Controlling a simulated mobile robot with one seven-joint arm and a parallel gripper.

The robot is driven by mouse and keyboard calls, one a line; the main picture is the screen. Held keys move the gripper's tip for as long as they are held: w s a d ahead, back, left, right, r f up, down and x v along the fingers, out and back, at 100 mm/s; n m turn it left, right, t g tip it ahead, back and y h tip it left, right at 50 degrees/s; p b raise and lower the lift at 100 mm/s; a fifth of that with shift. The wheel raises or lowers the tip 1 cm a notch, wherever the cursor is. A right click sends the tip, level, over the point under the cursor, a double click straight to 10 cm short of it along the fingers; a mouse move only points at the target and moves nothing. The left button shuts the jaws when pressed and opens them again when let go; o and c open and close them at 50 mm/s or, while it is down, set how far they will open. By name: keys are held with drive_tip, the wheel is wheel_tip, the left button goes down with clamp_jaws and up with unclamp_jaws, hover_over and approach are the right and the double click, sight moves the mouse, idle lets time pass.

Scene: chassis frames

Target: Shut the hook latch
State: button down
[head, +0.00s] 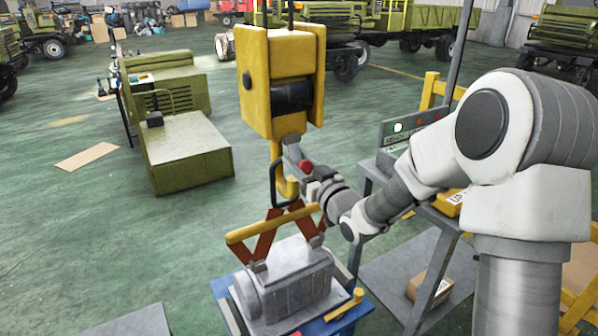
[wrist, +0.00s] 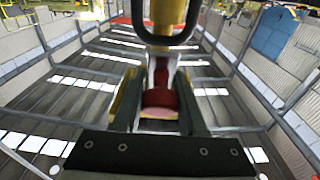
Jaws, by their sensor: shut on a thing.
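The yellow hook (head: 277,171) hangs below the yellow hoist block (head: 262,90) in the head view. A dark ring (head: 272,190) passes through the hook's curve; it also crosses the top of the wrist view (wrist: 146,39). The latch, a grey lever (head: 292,149) with a red end (head: 306,166), slants down and right from the hook's upper part. Its red end appears apart from the hook's tip. My gripper (head: 310,172) comes from the right, shut on that red end. In the wrist view the red piece (wrist: 160,98) sits between both fingers, which partly hide it.
Red tongs with a yellow bar (head: 275,223) hang from the ring, down at a grey metal housing (head: 285,282) on a blue stand (head: 349,315). A grey shelf rack (head: 440,262) with boxes stands on the right.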

drive_tip(key=shift+w+a+f+t+y+b, duration=0.2)
drive_tip(key=shift+f+t+y+b, duration=0.35)
drive_tip(key=shift+b, duration=1.9)
drive_tip(key=shift+w+a+f+t+y+b, duration=0.1)
drive_tip(key=shift+w+f+t+y+b, duration=0.4)
drive_tip(key=shift+b, duration=1.9)
drive_tip(key=t+b, duration=0.1)
drive_tip(key=b, duration=0.1)
drive_tip(key=t+b, duration=0.1)
drive_tip(key=b, duration=0.2)
drive_tip(key=shift+a+r+y, duration=0.2)
drive_tip(key=shift+r+y, duration=0.1)
drive_tip(key=shift+y, duration=0.05)
drive_tip(key=shift+w+r+b, duration=0.15)
drive_tip(key=shift+r+b, duration=0.1)
drive_tip(key=shift+b, duration=0.55)
drive_tip(key=c, duration=0.5)
unclamp_jaws()
drive_tip(key=shift+a, duration=0.1)
drive_tip(key=v, duration=1.7)
drive_tip(key=shift+f+p, duration=0.3)
drive_tip(key=shift+p, duration=0.05)
